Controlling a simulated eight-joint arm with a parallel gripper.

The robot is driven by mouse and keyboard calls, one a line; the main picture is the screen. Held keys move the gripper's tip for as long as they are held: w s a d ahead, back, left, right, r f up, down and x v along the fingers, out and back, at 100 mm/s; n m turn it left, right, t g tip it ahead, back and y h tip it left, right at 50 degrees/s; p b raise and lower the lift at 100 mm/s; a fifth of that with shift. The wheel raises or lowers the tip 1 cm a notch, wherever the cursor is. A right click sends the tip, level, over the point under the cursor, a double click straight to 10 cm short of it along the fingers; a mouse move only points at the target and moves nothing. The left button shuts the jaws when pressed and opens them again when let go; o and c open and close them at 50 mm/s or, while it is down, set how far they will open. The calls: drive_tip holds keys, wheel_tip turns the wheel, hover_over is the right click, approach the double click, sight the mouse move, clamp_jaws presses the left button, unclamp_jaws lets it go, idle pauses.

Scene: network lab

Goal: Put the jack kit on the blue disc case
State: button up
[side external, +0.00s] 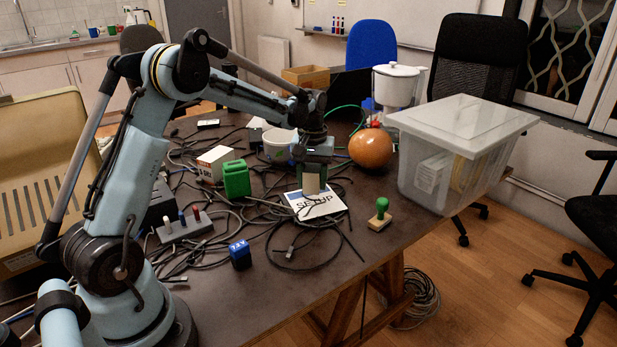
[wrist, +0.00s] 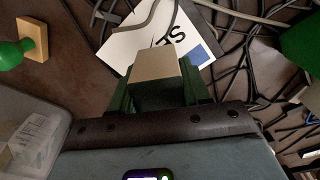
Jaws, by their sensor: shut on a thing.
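My gripper (side external: 311,178) is shut on a small beige box (side external: 311,184), which looks to be the jack kit. In the wrist view the box (wrist: 156,66) sits between the two dark green fingers (wrist: 158,92). A flat white case with "SETUP" lettering (side external: 336,204) lies on the table under the gripper. It also shows in the wrist view (wrist: 120,46), with a blue patch at one corner; it is the likeliest disc case, though mostly white. The box overlaps the case in both views. I cannot tell whether they touch. A grey cable crosses the case.
Loose black cables (side external: 290,250) cover much of the table around the case. A green-handled stamp (side external: 380,214) and a clear lidded bin (side external: 455,150) stand to the right. An orange ball (side external: 371,149) is behind. A green canister (side external: 236,179) and a blue block (side external: 240,254) are left.

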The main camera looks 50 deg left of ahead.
sight(312, 190)
drive_tip(key=shift+f, duration=1.75)
drive_tip(key=shift+f, duration=0.15)
drive_tip(key=o, duration=1.1)
